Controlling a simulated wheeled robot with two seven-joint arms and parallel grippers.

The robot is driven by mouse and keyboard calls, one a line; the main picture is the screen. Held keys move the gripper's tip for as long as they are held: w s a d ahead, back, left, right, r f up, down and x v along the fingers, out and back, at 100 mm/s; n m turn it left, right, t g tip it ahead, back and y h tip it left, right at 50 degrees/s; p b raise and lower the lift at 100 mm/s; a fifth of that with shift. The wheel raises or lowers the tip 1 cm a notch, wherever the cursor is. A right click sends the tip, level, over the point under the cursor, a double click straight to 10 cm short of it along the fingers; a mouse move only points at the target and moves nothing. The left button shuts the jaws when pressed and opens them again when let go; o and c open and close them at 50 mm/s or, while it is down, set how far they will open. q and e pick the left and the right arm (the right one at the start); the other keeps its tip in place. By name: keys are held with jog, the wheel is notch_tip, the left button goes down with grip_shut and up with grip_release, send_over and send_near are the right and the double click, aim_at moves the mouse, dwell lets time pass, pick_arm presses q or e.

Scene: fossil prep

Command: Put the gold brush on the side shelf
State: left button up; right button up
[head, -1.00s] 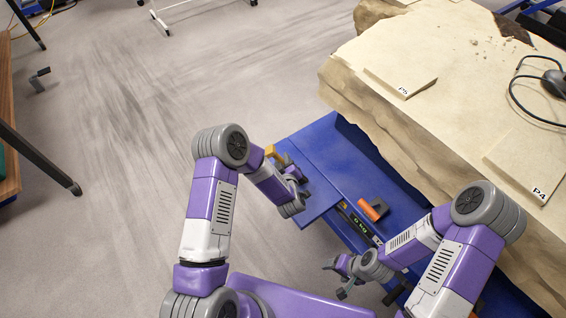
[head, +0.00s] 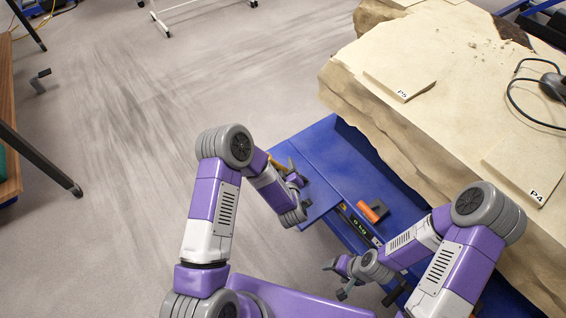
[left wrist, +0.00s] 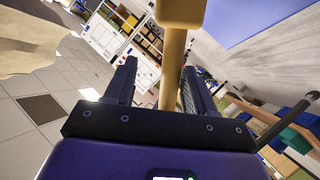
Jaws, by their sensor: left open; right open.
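The gold brush (head: 277,164) shows only in part in the head view, at the left edge of the blue side shelf (head: 325,155), partly hidden by my left arm. In the left wrist view the brush's handle (left wrist: 173,70) runs between the fingers, with its wider block at the top. My left gripper (head: 297,174) is open around the handle, at the shelf's left end. Whether the brush rests fully on the shelf is hidden. My right gripper (head: 341,279) is open and empty, low in the head view.
An orange-and-dark object (head: 373,210) lies on the blue surface right of my left gripper. The big pale rock block (head: 440,110) with labelled pads rises behind the shelf. The middle of the shelf is clear. Open floor lies to the left.

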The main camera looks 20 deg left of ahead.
pick_arm(q)
jog(key=p+v, duration=0.1)
jog(key=v, duration=0.8)
jog(key=shift+p, duration=0.35)
jog(key=shift+o, duration=0.3)
jog(key=o, duration=0.8)
jog(key=p+v, duration=0.1)
jog(key=v, duration=0.6)
jog(key=shift+s+p, duration=0.3)
jog(key=shift+p, duration=0.05)
jog(key=c, duration=1.7)
